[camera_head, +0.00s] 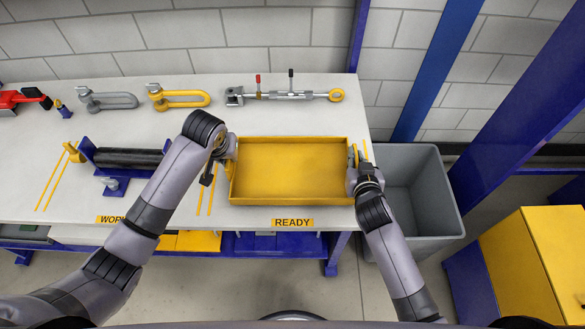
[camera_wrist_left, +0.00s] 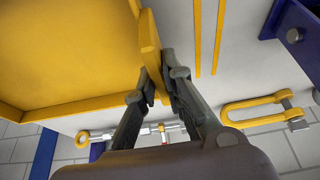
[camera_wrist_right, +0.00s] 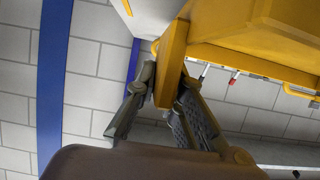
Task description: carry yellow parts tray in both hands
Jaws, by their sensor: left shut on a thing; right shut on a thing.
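The yellow parts tray (camera_head: 292,170) is empty and sits at the right end of the white bench, above the READY label (camera_head: 292,222). I cannot tell whether it rests on the bench or is slightly raised. My left gripper (camera_head: 226,152) is at its left side; in the left wrist view the left gripper (camera_wrist_left: 155,85) is shut on the tray's yellow edge (camera_wrist_left: 150,45). My right gripper (camera_head: 355,172) is at its right side; in the right wrist view the right gripper (camera_wrist_right: 165,85) is shut on the tray's yellow edge (camera_wrist_right: 170,55).
A roller in a blue stand (camera_head: 125,158) lies left of my left arm. A grey shackle (camera_head: 107,100), a yellow shackle (camera_head: 180,98) and a turnbuckle (camera_head: 285,95) line the bench's back. A grey bin (camera_head: 425,205) stands right of the bench, with a yellow cabinet (camera_head: 530,265) beyond.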

